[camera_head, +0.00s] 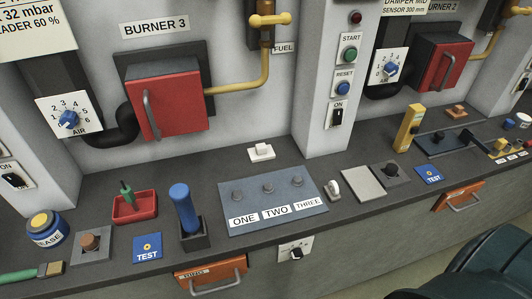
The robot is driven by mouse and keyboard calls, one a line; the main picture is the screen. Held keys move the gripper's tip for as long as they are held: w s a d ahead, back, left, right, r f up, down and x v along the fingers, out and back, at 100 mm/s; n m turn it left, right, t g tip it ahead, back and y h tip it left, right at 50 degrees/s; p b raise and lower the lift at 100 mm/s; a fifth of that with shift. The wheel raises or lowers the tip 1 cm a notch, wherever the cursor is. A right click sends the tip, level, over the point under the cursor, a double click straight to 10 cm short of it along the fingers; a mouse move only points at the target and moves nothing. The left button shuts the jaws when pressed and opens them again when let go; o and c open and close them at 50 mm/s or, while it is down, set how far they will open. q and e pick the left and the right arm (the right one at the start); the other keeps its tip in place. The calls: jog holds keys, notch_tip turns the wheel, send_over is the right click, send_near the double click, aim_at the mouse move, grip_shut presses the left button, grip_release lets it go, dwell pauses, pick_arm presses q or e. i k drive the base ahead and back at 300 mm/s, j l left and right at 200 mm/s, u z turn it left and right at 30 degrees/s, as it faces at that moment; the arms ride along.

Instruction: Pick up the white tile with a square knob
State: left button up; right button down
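The white tile with a square knob (261,152) lies on the dark grey ledge near the wall. It is behind the blue-grey panel (230,190) labelled ONE, TWO and THREE, and it stands apart from that panel. The knob is white and sits on top of the tile. Nothing touches or covers the tile. Neither of my grippers shows in the head view.
Near the tile stand a blue cylinder (184,207) in a dark holder, a red tray (135,207), a pale flat plate (363,182) and an upright yellow block (407,128). The red burner box (172,103) juts from the wall. A dark rounded shape fills the lower right corner.

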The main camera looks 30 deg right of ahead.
aim_at(262, 152)
jog(key=k+l, duration=0.15)
jog(key=l, duration=0.25)
jog(key=k+l+z, duration=0.1)
jog(key=l, duration=0.35)
jog(key=k+l, duration=0.15)
jog(key=l, duration=0.25)
jog(key=k+l+z, duration=0.15)
jog(key=l, duration=0.3)
jog(key=k+l, duration=0.1)
jog(key=l, duration=0.35)
